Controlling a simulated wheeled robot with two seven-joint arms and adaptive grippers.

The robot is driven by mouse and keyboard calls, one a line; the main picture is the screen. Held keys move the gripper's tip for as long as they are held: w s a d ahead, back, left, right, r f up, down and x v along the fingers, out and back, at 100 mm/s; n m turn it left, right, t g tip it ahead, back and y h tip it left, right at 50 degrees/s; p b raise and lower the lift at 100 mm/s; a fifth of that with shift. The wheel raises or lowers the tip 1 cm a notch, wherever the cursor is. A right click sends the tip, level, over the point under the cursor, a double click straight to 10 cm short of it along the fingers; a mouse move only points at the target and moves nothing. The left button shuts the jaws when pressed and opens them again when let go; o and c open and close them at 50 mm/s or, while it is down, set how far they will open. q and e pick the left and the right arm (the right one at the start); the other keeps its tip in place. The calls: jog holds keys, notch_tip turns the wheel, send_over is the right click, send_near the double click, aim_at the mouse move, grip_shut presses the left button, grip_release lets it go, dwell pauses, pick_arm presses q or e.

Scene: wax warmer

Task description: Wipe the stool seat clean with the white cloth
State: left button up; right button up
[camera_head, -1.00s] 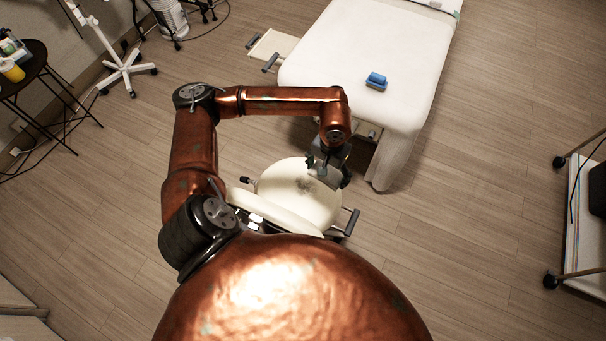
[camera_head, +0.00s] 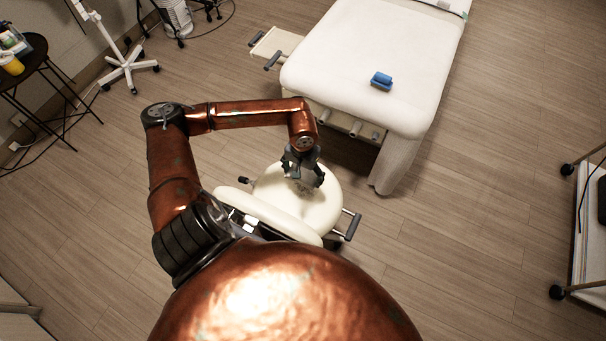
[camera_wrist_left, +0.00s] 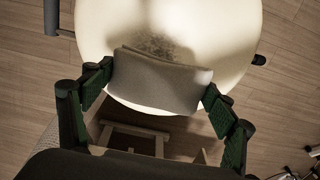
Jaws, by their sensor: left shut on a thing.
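The stool seat (camera_head: 322,205) is round and cream-coloured, just in front of my body; it fills the top of the left wrist view (camera_wrist_left: 220,40). A dark, scribbly smudge (camera_wrist_left: 153,46) marks the seat, partly hidden behind the cloth. The white cloth (camera_wrist_left: 158,82) looks like a greyish folded pad, held between the fingers of my left gripper (camera_head: 303,173). The left gripper is shut on the cloth and sits over the seat. Whether the cloth touches the seat cannot be told. My right gripper is not in view.
A white treatment bed (camera_head: 350,60) with a blue object (camera_head: 381,80) on it stands beyond the stool. A dark side table (camera_head: 30,60) is at the left, a white trolley (camera_head: 588,225) at the right. Floor right of the stool is clear.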

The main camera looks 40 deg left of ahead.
pick_arm(q)
jog(key=shift+f, duration=0.1)
notch_tip(320, 180, down, 4)
jog(key=b, duration=0.3)
jog(key=shift+f+b, duration=0.3)
jog(key=shift+b, duration=0.15)
jog(key=shift+f, duration=0.2)
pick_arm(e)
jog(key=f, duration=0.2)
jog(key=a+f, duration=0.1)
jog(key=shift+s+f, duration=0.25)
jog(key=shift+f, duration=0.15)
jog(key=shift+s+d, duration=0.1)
pick_arm(q)
jog(key=shift+b, duration=0.35)
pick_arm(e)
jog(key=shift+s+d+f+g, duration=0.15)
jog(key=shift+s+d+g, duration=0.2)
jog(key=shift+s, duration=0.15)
